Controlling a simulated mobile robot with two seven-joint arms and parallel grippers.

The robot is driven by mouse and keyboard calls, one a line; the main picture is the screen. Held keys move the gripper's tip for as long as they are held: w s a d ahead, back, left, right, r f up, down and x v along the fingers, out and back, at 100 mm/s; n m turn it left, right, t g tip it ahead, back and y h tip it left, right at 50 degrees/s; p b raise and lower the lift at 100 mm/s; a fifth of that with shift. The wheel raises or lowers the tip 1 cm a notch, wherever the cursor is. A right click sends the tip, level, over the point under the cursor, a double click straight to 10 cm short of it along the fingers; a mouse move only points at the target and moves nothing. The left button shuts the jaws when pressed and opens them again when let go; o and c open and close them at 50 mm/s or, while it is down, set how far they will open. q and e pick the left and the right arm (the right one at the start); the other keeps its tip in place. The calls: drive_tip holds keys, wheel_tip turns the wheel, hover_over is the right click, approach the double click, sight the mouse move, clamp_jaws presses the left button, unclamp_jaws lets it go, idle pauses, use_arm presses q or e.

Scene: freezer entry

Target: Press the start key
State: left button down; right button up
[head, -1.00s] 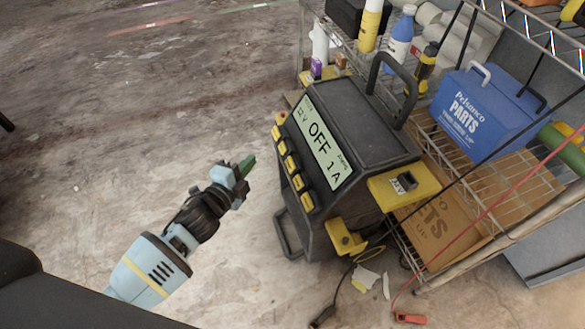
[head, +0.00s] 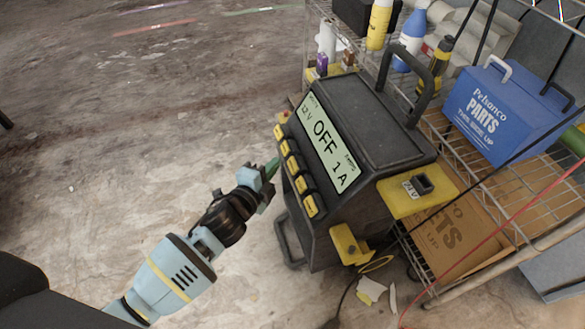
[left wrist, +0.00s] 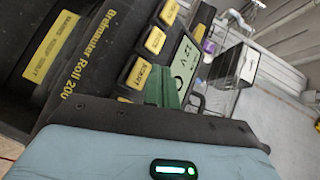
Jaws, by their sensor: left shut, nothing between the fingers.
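The dark charger (head: 375,130) stands on the floor with its lit display (head: 328,145) reading OFF and 1 A. A column of yellow keys (head: 293,165) runs along its left-hand front edge. My right gripper is out of view.
A wire shelf (head: 480,175) with a blue parts box (head: 505,110), bottles and a cardboard box (head: 460,240) stands right of the charger. A black handle (head: 405,85) rises from the charger's top. Cables hang at the right. The floor on the left is clear.

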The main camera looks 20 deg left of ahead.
sight(293, 166)
use_arm(q)
drive_tip(key=shift+w+d+f+b, duration=0.35)
drive_tip(key=shift+w+d+f, duration=0.1)
drive_tip(key=shift+d, duration=0.25)
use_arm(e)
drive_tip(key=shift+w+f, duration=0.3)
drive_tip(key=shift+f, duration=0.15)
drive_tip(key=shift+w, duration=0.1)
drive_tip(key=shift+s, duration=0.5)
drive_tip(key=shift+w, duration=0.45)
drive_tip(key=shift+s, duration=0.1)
use_arm(q)
drive_tip(key=shift+w+d+f, duration=0.2)
drive_tip(key=shift+d, duration=0.1)
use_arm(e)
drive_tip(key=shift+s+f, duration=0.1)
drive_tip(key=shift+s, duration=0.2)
